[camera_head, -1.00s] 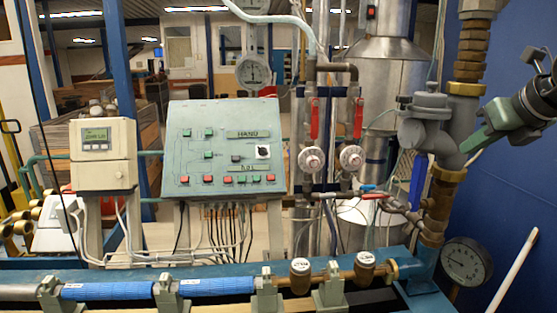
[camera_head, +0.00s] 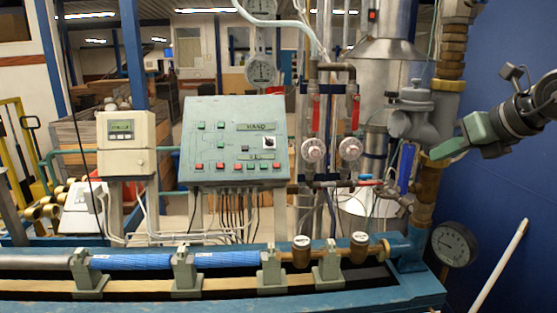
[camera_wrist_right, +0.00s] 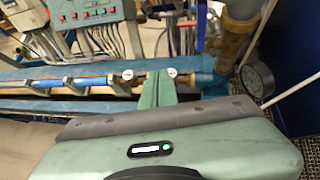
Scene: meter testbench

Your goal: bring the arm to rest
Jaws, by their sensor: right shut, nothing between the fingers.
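My right gripper (camera_head: 435,154) comes in from the right edge of the head view. Its green fingers are shut and empty, pointing left, and overlap the view of the brass pipe (camera_head: 430,190) below the grey valve body (camera_head: 414,122). I cannot tell its distance from the pipe. In the right wrist view the closed green fingers (camera_wrist_right: 157,88) point away over the blue bench (camera_wrist_right: 60,108), and no object is between them. My left gripper is not in view.
A control panel (camera_head: 234,143) and a meter box (camera_head: 126,142) stand behind the bench rail. A round gauge (camera_head: 454,244) and a white rod (camera_head: 498,268) are at the lower right, before a blue wall (camera_head: 500,45).

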